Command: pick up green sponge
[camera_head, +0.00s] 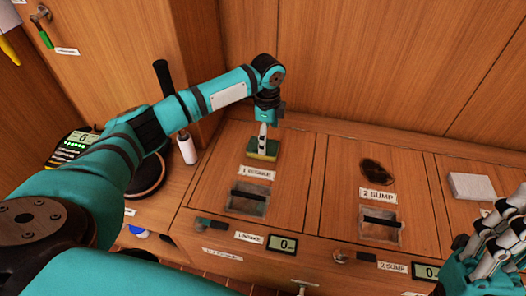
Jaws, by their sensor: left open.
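The green sponge (263,153), with a yellowish lower edge, lies on the wooden top behind the label "1 RESERVE"-like tag. My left gripper (263,136) comes down over it from above, its pale fingers at the sponge's upper face. The arm hides little of the sponge, but I cannot tell whether the fingertips touch it. My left gripper is open. My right gripper (492,255) shows at the lower right edge, away from the sponge; its fingers are partly cut off by the frame.
A white block (472,187) lies at the right. A white bottle (187,148) and a dark round pan-like thing (148,178) stand left. A wooden wall closes off the back.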

